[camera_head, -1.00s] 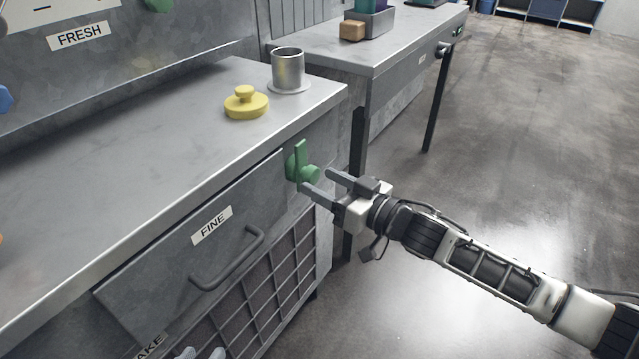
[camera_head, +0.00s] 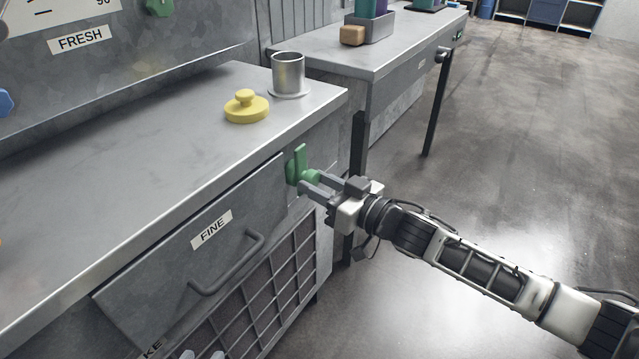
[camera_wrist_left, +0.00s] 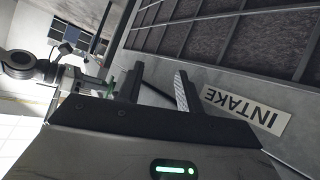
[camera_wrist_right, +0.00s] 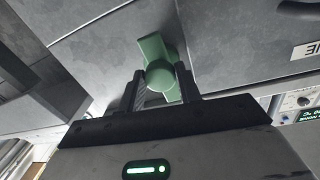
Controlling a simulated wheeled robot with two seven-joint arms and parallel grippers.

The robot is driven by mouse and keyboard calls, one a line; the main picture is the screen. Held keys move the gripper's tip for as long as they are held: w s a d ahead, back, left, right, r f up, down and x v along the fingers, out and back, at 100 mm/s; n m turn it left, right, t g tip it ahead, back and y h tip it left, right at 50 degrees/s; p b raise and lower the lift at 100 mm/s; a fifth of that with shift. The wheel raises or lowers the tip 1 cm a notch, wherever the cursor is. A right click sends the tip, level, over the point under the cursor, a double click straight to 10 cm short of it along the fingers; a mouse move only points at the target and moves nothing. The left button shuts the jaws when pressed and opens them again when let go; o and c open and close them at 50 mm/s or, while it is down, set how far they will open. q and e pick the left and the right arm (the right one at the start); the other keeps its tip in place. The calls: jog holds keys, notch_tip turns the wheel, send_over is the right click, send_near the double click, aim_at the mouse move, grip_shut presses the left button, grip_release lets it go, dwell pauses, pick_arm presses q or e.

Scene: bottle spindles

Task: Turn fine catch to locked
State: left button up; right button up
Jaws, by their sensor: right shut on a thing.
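The fine catch is a green turn-handle (camera_head: 299,163) on the counter front, just right of the drawer labelled FINE (camera_head: 180,262). Its upper arm points up in the head view. My right gripper (camera_head: 314,183) has its two fingers on either side of the catch's green knob and is shut on it. The right wrist view shows the green catch (camera_wrist_right: 158,72) between the fingertips (camera_wrist_right: 160,88). My left gripper (camera_wrist_left: 157,82) shows in the left wrist view with its fingers apart and nothing between them, near the INTAKE label (camera_wrist_left: 245,108).
A yellow lidded knob piece (camera_head: 246,107) and a metal cup (camera_head: 288,72) stand on the counter top (camera_head: 130,150). The drawer handle (camera_head: 228,262) sticks out left of the catch. A grille (camera_head: 285,270) lies below. The floor to the right is clear.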

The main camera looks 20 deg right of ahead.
jog(key=n+p, duration=0.1)
jog(key=n, duration=0.2)
jog(key=n+p, duration=0.1)
jog(key=n, duration=0.3)
jog(key=shift+y, duration=0.3)
jog(key=n, duration=0.3)
jog(key=shift+d+f, duration=0.1)
jog(key=n+y, duration=0.1)
jog(key=n, duration=0.3)
jog(key=shift+n, duration=0.4)
jog(key=n, duration=0.2)
jog(key=shift+w+n+b, duration=0.1)
jog(key=shift+n+b, duration=0.25)
jog(key=shift+n, duration=0.05)
pick_arm(q)
jog(key=shift+s+a+f+g, duration=0.15)
jog(key=shift+f+g, duration=0.25)
jog(key=shift+f, duration=0.15)
pick_arm(e)
jog(key=shift+n, duration=0.4)
pick_arm(q)
jog(key=shift+r, duration=0.2)
